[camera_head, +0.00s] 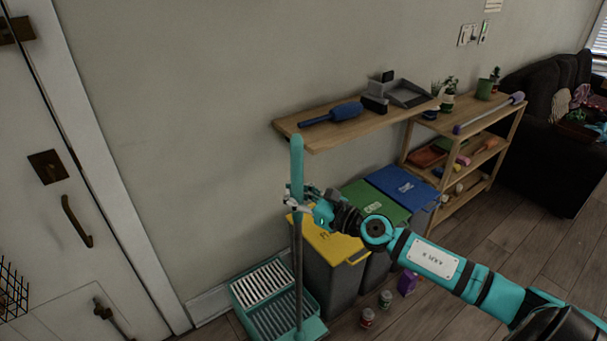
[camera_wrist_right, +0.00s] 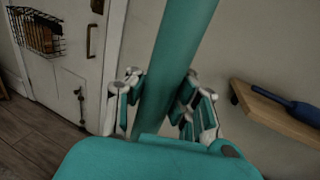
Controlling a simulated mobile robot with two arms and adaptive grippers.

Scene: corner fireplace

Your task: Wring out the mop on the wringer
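The mop (camera_head: 297,160) stands close to upright, with a teal grip at the top and a thin dark shaft below. My right gripper (camera_head: 301,202) is shut on the lower part of the teal grip. In the right wrist view its fingers (camera_wrist_right: 161,105) lie on both sides of the mop handle (camera_wrist_right: 178,50). The wringer (camera_head: 262,285) is a teal bucket with ribbed grey panels on the floor. The shaft runs down in front of its right side. I cannot clearly tell the mop head from the teal parts at the bottom. My left gripper is out of view.
Bins with yellow (camera_head: 328,243), green (camera_head: 372,208) and blue (camera_head: 403,187) lids stand right of the wringer. Cans (camera_head: 367,317) and a purple box (camera_head: 407,282) lie on the floor. A wall shelf (camera_head: 345,130) juts out behind the mop. A door (camera_head: 65,170) is left.

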